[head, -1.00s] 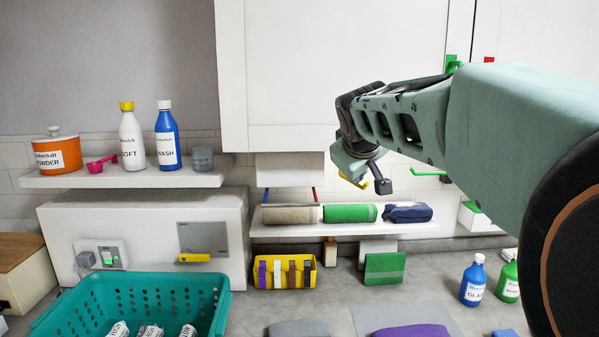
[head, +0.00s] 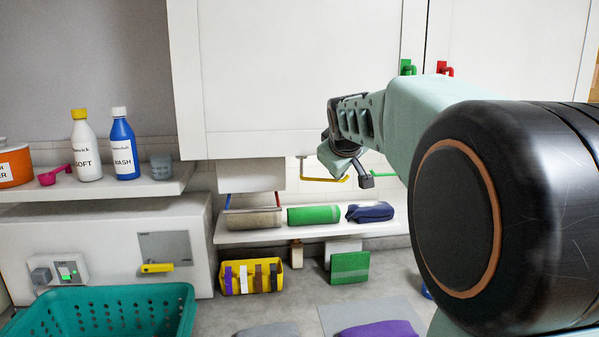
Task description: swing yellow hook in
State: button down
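The yellow hook (head: 325,180) hangs under the white wall cabinet, right of its lower box. Its bar runs sideways to the right and its tip ends beside my gripper. My gripper (head: 360,178) points down just right of the hook's tip, with a dark fingertip visible. I cannot tell whether it touches the hook, and the second finger is not clear, so its opening cannot be judged.
A green hook (head: 384,173) shows just right of my gripper. Blue and red rods hang at the left. Below, a white shelf (head: 300,232) holds rolled towels and a navy cloth (head: 370,212). A teal basket (head: 100,300) stands lower left.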

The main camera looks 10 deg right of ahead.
jog(key=shift+w+d, duration=0.15)
jog(key=shift+w, duration=0.1)
jog(key=shift+w+a, duration=0.15)
jog(key=shift+a, duration=0.65)
jog(key=v, duration=0.7)
jog(key=shift+s, duration=0.25)
jog(key=shift+r, duration=0.1)
